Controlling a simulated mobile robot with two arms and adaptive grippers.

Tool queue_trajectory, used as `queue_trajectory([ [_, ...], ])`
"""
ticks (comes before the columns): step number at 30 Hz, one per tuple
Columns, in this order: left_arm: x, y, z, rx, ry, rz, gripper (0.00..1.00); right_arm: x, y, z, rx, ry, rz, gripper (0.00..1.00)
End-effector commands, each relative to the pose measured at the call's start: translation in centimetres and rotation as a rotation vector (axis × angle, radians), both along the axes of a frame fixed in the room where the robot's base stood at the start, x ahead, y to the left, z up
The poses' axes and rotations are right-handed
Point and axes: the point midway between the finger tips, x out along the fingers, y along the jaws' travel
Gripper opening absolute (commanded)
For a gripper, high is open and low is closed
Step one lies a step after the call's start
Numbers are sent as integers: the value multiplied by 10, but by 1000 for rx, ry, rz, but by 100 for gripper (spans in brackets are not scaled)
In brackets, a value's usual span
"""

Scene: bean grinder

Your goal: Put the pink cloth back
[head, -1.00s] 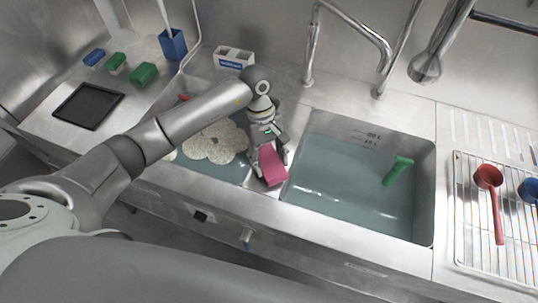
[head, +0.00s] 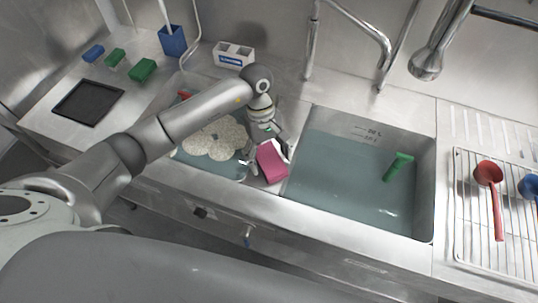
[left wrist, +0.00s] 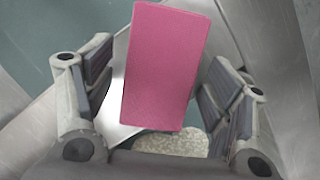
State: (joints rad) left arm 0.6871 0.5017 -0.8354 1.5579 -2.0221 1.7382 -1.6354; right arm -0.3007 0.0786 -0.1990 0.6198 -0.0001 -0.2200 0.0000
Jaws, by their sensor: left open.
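The pink cloth (head: 271,161) is a flat, block-like pink piece at the divider between the two sink basins. In the left wrist view the pink cloth (left wrist: 165,65) stands between the two fingers, with a gap on each side. My left gripper (head: 267,163) is open around it, and its fingers (left wrist: 160,100) do not touch it. Whether the cloth rests on the divider or is free of it I cannot tell. My right gripper is not in view.
The left basin (head: 172,92) holds water and foam (head: 213,138). The right basin (head: 432,190) holds water and a green item (head: 398,166). A white holder (head: 234,55), a blue cup (head: 172,41), sponges and a black tray (head: 88,102) stand around. A rack (head: 468,240) holds ladles.

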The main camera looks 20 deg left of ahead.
Motion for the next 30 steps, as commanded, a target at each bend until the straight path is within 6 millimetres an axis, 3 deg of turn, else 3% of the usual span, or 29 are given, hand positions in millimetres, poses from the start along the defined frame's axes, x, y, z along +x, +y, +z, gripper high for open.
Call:
queue_trajectory([
  [3, 0, 0, 5, -1, 1, 0, 76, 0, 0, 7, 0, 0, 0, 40],
  [5, 4, 2, 10, 0, -6, 1, 76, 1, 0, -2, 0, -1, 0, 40],
  [15, 18, 16, 75, 1, -6, 0, 76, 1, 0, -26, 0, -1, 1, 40],
  [21, 24, 22, 103, 0, -3, 1, 76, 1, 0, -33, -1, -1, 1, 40],
  [30, 26, 24, 117, -1, 1, 0, 76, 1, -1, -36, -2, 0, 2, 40],
])
